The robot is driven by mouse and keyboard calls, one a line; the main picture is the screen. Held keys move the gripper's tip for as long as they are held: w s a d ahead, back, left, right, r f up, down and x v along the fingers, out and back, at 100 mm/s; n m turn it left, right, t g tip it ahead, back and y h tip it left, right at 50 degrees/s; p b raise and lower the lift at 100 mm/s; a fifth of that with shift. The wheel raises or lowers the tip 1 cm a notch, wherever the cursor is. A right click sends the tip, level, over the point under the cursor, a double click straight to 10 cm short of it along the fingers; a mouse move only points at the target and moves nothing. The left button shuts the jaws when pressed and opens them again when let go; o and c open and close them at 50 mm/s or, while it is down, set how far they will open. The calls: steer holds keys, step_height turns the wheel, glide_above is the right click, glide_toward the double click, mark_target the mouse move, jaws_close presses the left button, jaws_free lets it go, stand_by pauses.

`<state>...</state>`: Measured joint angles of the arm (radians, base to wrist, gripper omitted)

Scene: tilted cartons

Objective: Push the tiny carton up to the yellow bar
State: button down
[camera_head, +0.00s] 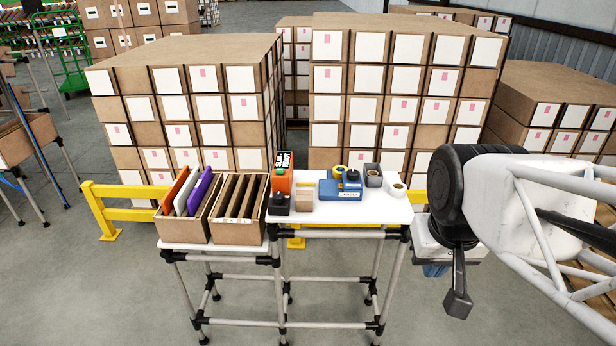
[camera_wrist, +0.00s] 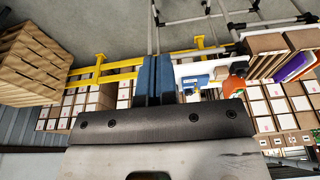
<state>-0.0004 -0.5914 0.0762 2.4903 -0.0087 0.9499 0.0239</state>
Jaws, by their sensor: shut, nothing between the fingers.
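The tiny carton (camera_head: 304,200) is a small plain brown cube on the white table, just right of a black device and left of a blue box. I cannot make it out in the wrist view. The yellow bar I can see is a floor rail (camera_head: 120,191) behind the tables; it also shows in the wrist view (camera_wrist: 105,76). My gripper (camera_head: 436,270) hangs off the table's right side, well apart from the carton. Its blue fingers are together and empty in the wrist view (camera_wrist: 157,60).
On the white table (camera_head: 345,217) stand an orange box (camera_head: 282,181), a black device (camera_head: 279,204), a blue box (camera_head: 340,191), tape rolls (camera_head: 397,189) and a grey bin (camera_head: 373,175). Divided cartons (camera_head: 236,235) stand at left. The table's front strip is clear.

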steer(key=w+a+g, duration=0.1)
steer(key=w+a, duration=0.2)
steer(key=w, duration=0.8)
steer(key=w+a, duration=0.2)
steer(key=w, duration=0.9)
steer(key=w+a+g, duration=0.1)
steer(key=w+a, duration=0.2)
steer(key=w, duration=0.8)
steer(key=w+a+f, duration=0.4)
steer(key=w+f, duration=0.2)
steer(key=w, duration=0.3)
steer(key=w+a+f+g, duration=0.1)
steer(key=w+a+f, duration=0.3)
steer(key=w+f, duration=0.3)
steer(key=w+a+f+g, duration=0.1)
steer(key=w+a+f, duration=0.4)
steer(key=w, duration=0.5)
steer(key=shift+w+f, duration=0.15)
steer(key=shift+f, duration=0.45)
steer(key=shift+w+f, duration=0.15)
steer(key=shift+f, duration=0.4)
steer(key=shift+s, duration=0.15)
